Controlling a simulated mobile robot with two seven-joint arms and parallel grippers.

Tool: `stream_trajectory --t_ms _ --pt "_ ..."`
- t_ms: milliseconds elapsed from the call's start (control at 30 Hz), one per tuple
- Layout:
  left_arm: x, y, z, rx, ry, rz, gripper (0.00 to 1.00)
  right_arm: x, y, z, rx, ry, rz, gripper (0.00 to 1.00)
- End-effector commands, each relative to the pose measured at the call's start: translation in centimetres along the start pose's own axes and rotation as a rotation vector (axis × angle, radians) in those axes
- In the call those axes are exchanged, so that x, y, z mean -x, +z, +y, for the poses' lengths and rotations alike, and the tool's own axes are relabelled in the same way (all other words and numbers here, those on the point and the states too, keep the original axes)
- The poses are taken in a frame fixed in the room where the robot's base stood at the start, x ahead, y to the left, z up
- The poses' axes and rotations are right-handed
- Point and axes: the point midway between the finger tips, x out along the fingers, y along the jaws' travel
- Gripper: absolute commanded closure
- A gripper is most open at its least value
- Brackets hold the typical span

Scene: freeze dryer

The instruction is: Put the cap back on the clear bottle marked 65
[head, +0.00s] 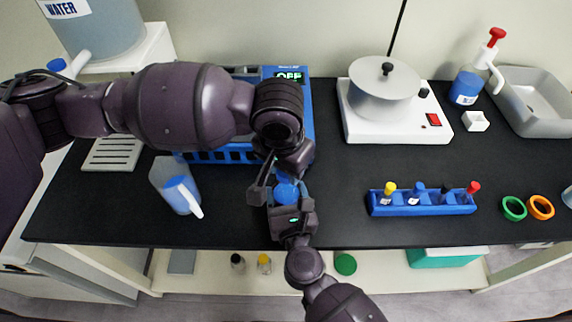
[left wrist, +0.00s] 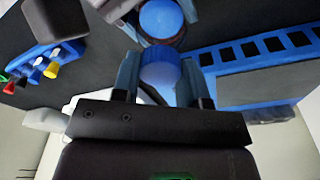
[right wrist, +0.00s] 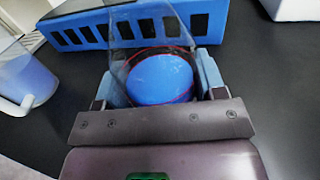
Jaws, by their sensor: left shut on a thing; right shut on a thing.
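My left gripper (left wrist: 160,85) is shut on a blue ridged cap (left wrist: 160,66), held between its fingertips. My right gripper (right wrist: 160,85) is shut on a clear bottle (right wrist: 150,28) with a blue round part inside its outline; it also shows as blue in the head view (head: 286,190). In the left wrist view another blue disc, apparently the bottle's contents, lies just beyond the cap. The cap appears apart from the bottle, but the exact gap is unclear. In the head view the left gripper covers much of the bottle. The mark 65 cannot be read.
Behind the grippers is a blue device with a display (head: 288,75). A jug with blue liquid (head: 178,188) stands to the left. A blue rack with several coloured-capped vials (head: 425,208) lies to the right, and a hotplate with a pot (head: 385,95) behind it.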

Motion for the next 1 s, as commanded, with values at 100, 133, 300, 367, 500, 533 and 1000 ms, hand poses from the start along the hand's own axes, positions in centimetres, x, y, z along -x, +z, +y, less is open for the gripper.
stream_trajectory --t_ms 100,133,300,367,500,533,1000 --pt "0.02 -0.02 -0.08 -0.162 0.019 0.000 0.82 0.00 -0.01 0.00 0.000 0.000 0.000 1.00" --pt "0.02 -0.02 -0.09 -0.204 0.024 0.000 0.82 0.00 -0.01 0.00 0.000 0.000 0.000 1.00" --pt "-0.01 -0.03 -0.11 -0.436 0.052 0.000 0.82 0.00 -0.01 -0.01 0.000 0.000 0.000 1.00" --pt "-0.02 -0.04 -0.13 -0.518 0.062 0.000 0.82 0.00 -0.01 -0.01 0.000 0.000 0.000 1.00" --pt "-0.04 -0.07 -0.17 -0.708 0.084 0.000 0.82 0.00 -0.01 -0.01 0.000 0.000 0.000 1.00" --pt "-0.04 -0.07 -0.18 -0.749 0.089 -0.001 0.82 0.00 -0.01 -0.01 0.000 0.000 0.000 1.00" --pt "-0.06 -0.18 -0.18 -1.387 0.167 0.000 0.82 0.00 -0.02 -0.02 0.000 0.000 0.000 1.00"
